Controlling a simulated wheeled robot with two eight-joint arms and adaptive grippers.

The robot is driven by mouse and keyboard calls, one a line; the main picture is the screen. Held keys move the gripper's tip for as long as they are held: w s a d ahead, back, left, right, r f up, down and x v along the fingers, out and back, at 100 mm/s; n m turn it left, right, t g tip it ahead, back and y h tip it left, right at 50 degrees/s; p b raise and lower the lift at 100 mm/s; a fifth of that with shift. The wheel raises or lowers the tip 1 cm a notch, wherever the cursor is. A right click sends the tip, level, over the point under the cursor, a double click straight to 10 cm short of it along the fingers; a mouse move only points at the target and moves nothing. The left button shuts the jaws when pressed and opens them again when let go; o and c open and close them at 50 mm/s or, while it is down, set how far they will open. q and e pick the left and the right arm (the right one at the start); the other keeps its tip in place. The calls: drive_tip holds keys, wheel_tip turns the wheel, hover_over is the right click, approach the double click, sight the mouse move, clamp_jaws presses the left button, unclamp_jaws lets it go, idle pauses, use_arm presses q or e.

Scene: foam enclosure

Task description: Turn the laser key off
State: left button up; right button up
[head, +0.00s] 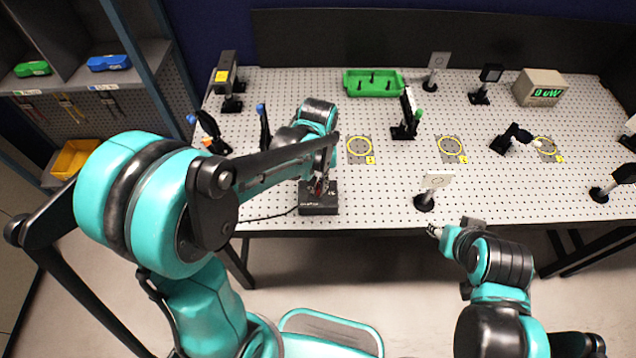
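A small black box (319,207) sits at the front edge of the perforated table, with a black cable running left from it. It looks like the laser key controller, but its key is hidden. My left gripper (319,186) points down at the top of this box, and a bit of red shows by its fingertips. I cannot tell whether it touches the key or how far its fingers are apart. My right gripper (434,230) is just off the table's front edge, away from the box. Its fingers are too small to read.
The optical table (470,196) holds several posts with mounts, a green tray (374,84) and a power meter reading 0 uW (539,88). Yellow rings numbered 1 (360,147) and 2 (450,147) mark spots. A card on a post (430,193) stands near the front edge.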

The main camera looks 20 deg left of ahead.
use_arm(q)
drive_tip(key=shift+o, duration=0.5)
wheel_tip(320, 180, up, 12)
idle(0.3)
idle(0.3)
drive_tip(key=m+t+b, duration=0.2)
drive_tip(key=t+b, duration=0.1)
drive_tip(key=t, duration=0.1)
approach(318, 186)
drive_tip(key=s+a, duration=0.3)
drive_tip(key=shift+s+a+f+m+t+b, duration=0.3)
drive_tip(key=shift+s+f+t+b, duration=0.15)
drive_tip(key=shift+s+f, duration=0.2)
drive_tip(key=shift+s+a+f+m+t+b, duration=0.15)
drive_tip(key=shift+s+a+f+t+b, duration=0.15)
drive_tip(key=shift+s+f+t, duration=0.3)
drive_tip(key=shift+s+a+f+m+t+b, duration=0.25)
drive_tip(key=shift+s+f+t+b, duration=0.2)
drive_tip(key=shift+s+f, duration=0.25)
